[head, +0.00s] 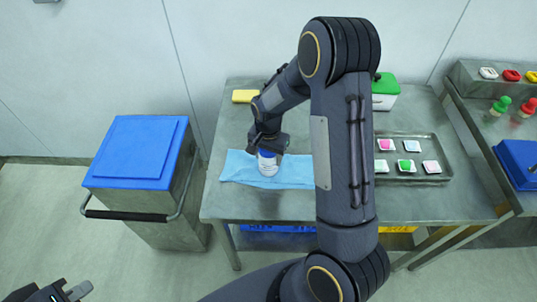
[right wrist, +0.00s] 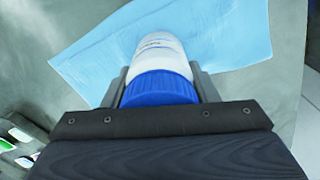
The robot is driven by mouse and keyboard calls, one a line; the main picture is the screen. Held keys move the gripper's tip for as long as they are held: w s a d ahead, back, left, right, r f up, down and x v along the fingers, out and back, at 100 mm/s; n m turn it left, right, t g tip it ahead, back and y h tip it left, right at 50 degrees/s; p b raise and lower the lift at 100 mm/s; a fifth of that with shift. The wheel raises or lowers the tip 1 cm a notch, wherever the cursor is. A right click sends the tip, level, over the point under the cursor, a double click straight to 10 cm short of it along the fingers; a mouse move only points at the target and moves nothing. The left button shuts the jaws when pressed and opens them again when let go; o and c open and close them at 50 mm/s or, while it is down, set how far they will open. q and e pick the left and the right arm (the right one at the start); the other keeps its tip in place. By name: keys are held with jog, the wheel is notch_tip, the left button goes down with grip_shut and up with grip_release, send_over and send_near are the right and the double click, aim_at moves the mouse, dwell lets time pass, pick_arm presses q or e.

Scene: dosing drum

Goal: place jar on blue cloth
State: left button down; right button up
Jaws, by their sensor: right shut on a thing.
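A white jar (head: 268,167) with a blue lid stands on the blue cloth (head: 295,172) in the head view, or just above it; I cannot tell if it touches. My right gripper (head: 267,148) is over the jar and shut on its lid end. In the right wrist view, the jar (right wrist: 160,55) sits between the fingers, its blue lid (right wrist: 160,88) nearest the palm, with the cloth (right wrist: 225,30) behind it. My left gripper (head: 74,292) is at the bottom left of the head view, away from the table, with its fingers partly cut off.
The cloth lies on a metal table (head: 225,205). A yellow sponge (head: 245,96) lies behind it. A tray (head: 440,160) of small coloured dishes and a green-lidded box (head: 385,90) are at the right, beyond my right arm. A blue-lidded bin (head: 140,150) stands left of the table.

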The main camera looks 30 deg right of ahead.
jog(key=shift+s+f+b, duration=0.1)
jog(key=shift+f+b, duration=0.35)
jog(key=shift+f, duration=0.2)
jog(key=shift+c, duration=1.3)
jog(key=shift+r, duration=0.1)
jog(key=shift+c, duration=0.6)
jog(key=o, duration=1.4)
jog(key=shift+s, duration=0.15)
jog(key=shift+c, duration=0.2)
